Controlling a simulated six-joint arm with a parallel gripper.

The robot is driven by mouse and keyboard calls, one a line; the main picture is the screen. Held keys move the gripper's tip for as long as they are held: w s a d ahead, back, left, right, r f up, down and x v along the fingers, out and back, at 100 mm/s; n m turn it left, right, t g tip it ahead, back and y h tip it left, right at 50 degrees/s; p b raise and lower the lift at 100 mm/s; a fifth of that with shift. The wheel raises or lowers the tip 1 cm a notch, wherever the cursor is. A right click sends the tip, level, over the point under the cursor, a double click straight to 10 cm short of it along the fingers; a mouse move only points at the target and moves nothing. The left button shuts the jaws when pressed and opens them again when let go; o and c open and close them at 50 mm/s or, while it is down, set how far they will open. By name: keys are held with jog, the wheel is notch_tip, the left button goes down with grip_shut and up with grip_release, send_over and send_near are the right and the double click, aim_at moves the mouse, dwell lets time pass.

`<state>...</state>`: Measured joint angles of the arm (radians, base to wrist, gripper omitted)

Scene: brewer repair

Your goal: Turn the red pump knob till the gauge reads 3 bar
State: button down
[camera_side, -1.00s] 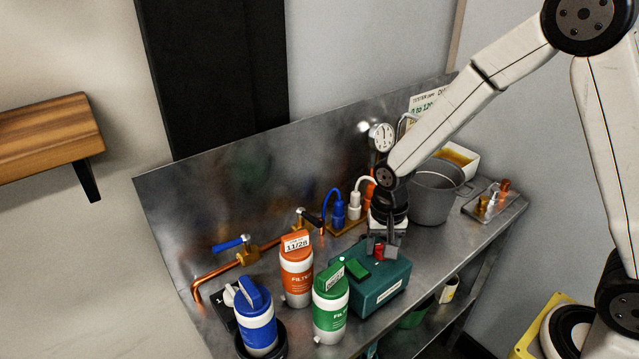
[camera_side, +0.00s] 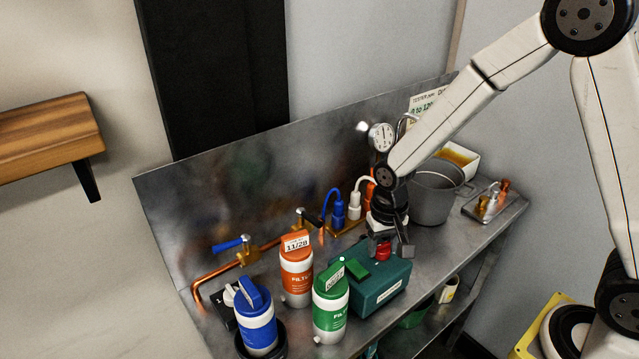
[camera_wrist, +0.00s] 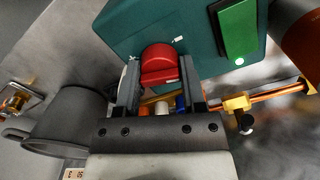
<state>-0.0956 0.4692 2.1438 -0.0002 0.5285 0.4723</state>
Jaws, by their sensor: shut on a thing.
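The red pump knob (camera_side: 383,251) sits on top of the teal pump box (camera_side: 385,285). It also shows in the wrist view (camera_wrist: 159,65), with a raised grip bar. My gripper (camera_side: 384,248) points down over the box, its fingers on either side of the knob and shut on it. In the wrist view my gripper (camera_wrist: 160,80) has one finger on each side of the knob. The round white gauge (camera_side: 382,137) stands at the back of the bench; its reading is too small to tell.
A green switch (camera_side: 357,268) is on the box, left of the knob. Orange (camera_side: 296,270), green (camera_side: 331,308) and blue (camera_side: 257,325) filters stand to the left. A grey pot (camera_side: 433,196) stands behind and to the right.

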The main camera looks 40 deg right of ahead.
aim_at(383, 244)
jog(key=shift+c, duration=1)
grip_release()
jog(key=shift+r, duration=3.95)
jog(key=s+d+f+n+t, duration=0.1)
jog(key=s+d+n+t, duration=0.1)
jog(key=s, duration=0.6)
jog(key=shift+s+d+f+n+t, duration=0.2)
jog(key=shift+d+f+n+t, duration=0.15)
jog(key=shift+d+n, duration=0.65)
jog(key=shift+a, duration=0.25)
